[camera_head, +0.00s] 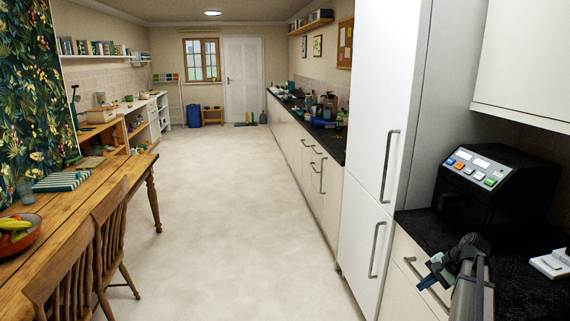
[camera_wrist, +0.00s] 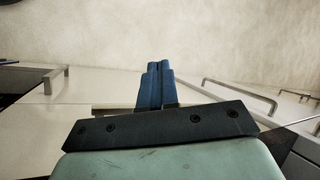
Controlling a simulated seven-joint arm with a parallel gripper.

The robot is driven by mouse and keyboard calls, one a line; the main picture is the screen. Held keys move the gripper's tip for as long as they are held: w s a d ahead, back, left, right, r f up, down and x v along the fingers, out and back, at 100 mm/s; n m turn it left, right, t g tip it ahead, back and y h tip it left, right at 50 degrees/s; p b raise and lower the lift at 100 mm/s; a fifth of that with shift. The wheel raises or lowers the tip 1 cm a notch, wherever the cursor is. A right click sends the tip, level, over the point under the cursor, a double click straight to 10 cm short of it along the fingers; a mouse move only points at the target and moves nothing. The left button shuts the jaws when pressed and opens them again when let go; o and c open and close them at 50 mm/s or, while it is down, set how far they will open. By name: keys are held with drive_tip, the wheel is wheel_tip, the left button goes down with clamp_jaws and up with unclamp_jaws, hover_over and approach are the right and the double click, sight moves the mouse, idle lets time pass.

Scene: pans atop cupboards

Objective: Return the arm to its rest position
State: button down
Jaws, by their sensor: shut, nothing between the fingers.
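My gripper (camera_head: 428,283) shows at the lower right of the head view, in front of the cream drawers below the black worktop. Its blue fingers point left, out over the edge of the counter. In the wrist view my gripper (camera_wrist: 156,72) has its two blue fingers pressed together, with nothing between them. The pale floor and cupboard fronts with metal handles show beyond the fingers. My arm is folded in close at the bottom right of the head view.
A black machine with coloured buttons (camera_head: 484,178) stands on the black worktop (camera_head: 415,222) right beside my arm. A tall white cupboard (camera_head: 372,130) with long handles stands just ahead. The pale floor (camera_head: 225,200) is clear. A wooden table (camera_head: 60,207) and chairs (camera_head: 112,225) stand left.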

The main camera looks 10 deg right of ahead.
drive_tip(key=s+a+f+n+g, duration=0.3)
drive_tip(key=s+a+f, duration=0.2)
drive_tip(key=a+f, duration=0.9)
drive_tip(key=s+a+f+n+g, duration=0.2)
drive_tip(key=s+a+f+g, duration=0.15)
drive_tip(key=a+f, duration=0.95)
drive_tip(key=s+a+f+n+g+h, duration=0.1)
drive_tip(key=s+a+f, duration=0.3)
drive_tip(key=s, duration=0.5)
drive_tip(key=s+a+f+n+g+h, duration=0.1)
drive_tip(key=s+a+f+n+h, duration=0.1)
drive_tip(key=s+a+f+n, duration=0.2)
drive_tip(key=s+a+f+n+g+h, duration=0.2)
drive_tip(key=s+f, duration=0.6)
drive_tip(key=s, duration=0.8)
drive_tip(key=shift+a+f+n, duration=0.3)
drive_tip(key=shift+a+n, duration=0.1)
drive_tip(key=shift+a, duration=0.5)
drive_tip(key=c, duration=1.9)
unclamp_jaws()
